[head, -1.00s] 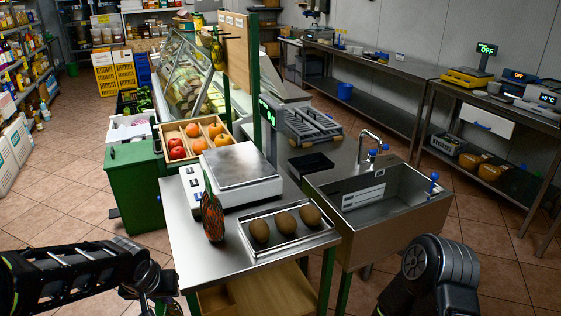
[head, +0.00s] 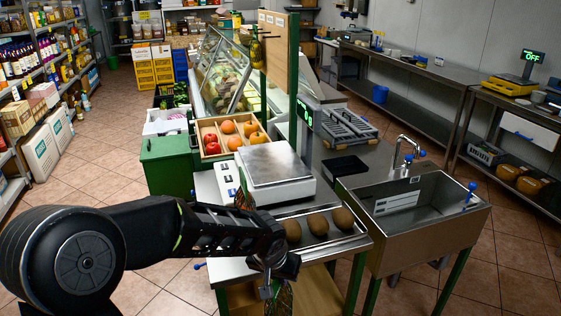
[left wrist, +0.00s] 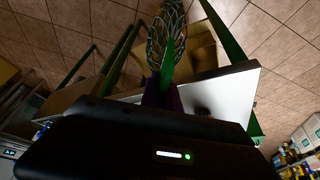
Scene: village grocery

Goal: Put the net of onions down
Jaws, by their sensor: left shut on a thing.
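My left gripper (head: 268,278) is shut on a net of onions (head: 281,299), which hangs below it in front of the counter's near edge. In the left wrist view the net (left wrist: 167,38) shows as a pale mesh with a green strap, over the floor and beside the bright counter top (left wrist: 225,92). Its lower part is cut off in the head view. The steel counter (head: 208,188) stands behind my left arm. A second netted, orange and green item (head: 243,196) stands on it, mostly hidden by my arm. My right gripper is out of view.
On the counter are a scale (head: 273,163) and a tray (head: 357,233) of brown oval fruit, partly hidden by my arm. A sink (head: 420,205) adjoins on the right. A fruit crate (head: 213,157) and a green bin (head: 167,165) stand left and behind.

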